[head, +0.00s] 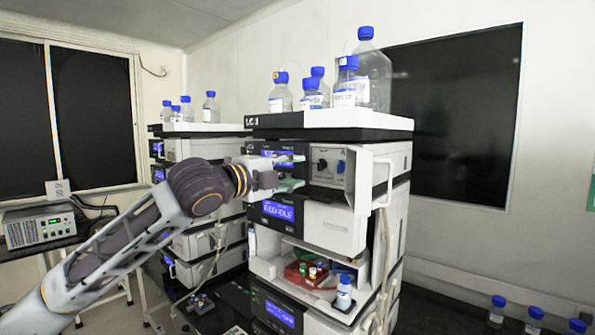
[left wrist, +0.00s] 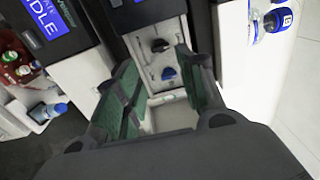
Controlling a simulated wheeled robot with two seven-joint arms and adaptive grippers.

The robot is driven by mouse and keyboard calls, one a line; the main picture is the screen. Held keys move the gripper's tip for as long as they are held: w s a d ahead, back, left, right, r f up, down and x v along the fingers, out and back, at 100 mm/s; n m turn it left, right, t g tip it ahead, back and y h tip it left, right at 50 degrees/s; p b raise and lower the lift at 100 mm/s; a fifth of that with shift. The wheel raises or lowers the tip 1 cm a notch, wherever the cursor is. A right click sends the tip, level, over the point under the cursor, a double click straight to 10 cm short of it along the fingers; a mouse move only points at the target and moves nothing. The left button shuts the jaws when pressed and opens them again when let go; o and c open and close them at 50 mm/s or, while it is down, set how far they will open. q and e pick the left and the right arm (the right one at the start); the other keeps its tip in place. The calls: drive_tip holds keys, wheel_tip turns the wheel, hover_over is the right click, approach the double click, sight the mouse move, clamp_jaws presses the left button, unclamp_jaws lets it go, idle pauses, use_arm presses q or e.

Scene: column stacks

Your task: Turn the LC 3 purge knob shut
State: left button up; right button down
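The front stack (head: 252,121) has an upper module with an open front bay and a white door (head: 365,180) swung out to the right. Its label is too small to read surely. In the bay sit a black knob (head: 321,165) and a blue knob (head: 341,167). The left wrist view also shows the black knob (left wrist: 160,45) and the blue knob (left wrist: 168,73); which one is the purge knob I cannot tell. My left gripper (head: 302,171) is open and empty before the bay, its green-padded fingers (left wrist: 157,58) to either side of the blue knob, apart from it. My right gripper is out of view.
Blue-capped bottles (head: 345,82) stand on the stack's white top tray (head: 330,119). Below is an open compartment with a red vial rack (head: 300,272) and a small bottle (head: 343,292). A similar stack (head: 200,128) stands behind left. Several bottles stand at lower right.

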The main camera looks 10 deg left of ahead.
use_arm(q)
drive_tip(key=shift+v, duration=0.8)
